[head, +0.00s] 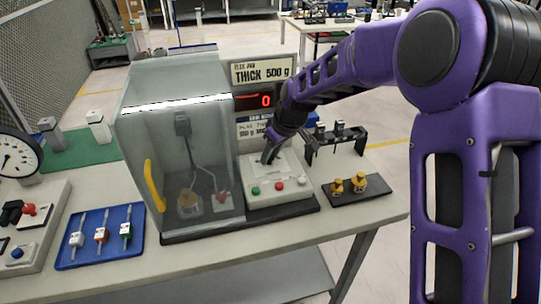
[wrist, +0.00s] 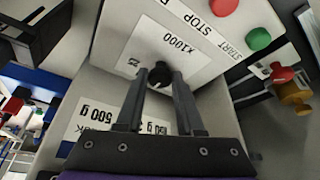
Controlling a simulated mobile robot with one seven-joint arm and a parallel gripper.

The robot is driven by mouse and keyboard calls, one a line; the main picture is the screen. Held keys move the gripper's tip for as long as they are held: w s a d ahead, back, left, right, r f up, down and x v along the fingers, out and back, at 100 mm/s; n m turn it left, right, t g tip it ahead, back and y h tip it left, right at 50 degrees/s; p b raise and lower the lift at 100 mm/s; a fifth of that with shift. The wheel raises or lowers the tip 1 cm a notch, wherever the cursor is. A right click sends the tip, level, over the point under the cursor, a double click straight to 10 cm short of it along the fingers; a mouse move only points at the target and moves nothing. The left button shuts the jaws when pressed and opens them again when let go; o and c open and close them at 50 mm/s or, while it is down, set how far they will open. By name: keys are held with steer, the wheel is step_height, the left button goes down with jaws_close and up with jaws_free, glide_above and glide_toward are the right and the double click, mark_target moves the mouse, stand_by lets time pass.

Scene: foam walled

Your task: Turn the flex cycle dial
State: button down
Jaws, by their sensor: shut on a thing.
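The flex cycle dial (wrist: 161,74) is a small black knob on the sloped white panel of the control box (head: 285,202). In the wrist view it sits between my fingertips beside a label reading x1000. My gripper (head: 269,156) is shut on the dial, reaching down onto the panel from above. The fingers hide the dial in the head view.
A clear enclosure with a yellow handle (head: 154,186) stands left of the box. A red display (head: 265,101) reading 0 and a THICK 500 g sign (head: 262,72) stand behind. Brass weights (head: 358,182) and a black rack (head: 337,139) are right. A blue tray (head: 78,254) lies left.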

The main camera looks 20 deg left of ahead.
steer(key=n+g, duration=0.1)
steer(key=n, duration=0.2)
steer(key=n+g+p, duration=0.1)
steer(key=n, duration=0.2)
steer(key=shift+w+g+y, duration=0.2)
steer(key=shift+g+y, duration=0.1)
steer(key=n+g+p, duration=0.1)
steer(key=n, duration=0.2)
steer(key=n+g+p, duration=0.1)
steer(key=n, duration=0.2)
steer(key=shift+w, duration=0.15)
steer(key=shift+n+h, duration=0.3)
steer(key=shift+h, duration=0.1)
steer(key=c, duration=0.5)
jaws_free()
steer(key=shift+c, duration=0.2)
steer(key=v, duration=1.7)
steer(key=shift+w+r+p, duration=0.15)
steer(key=shift+w+p, duration=0.05)
steer(key=shift+p, duration=0.2)
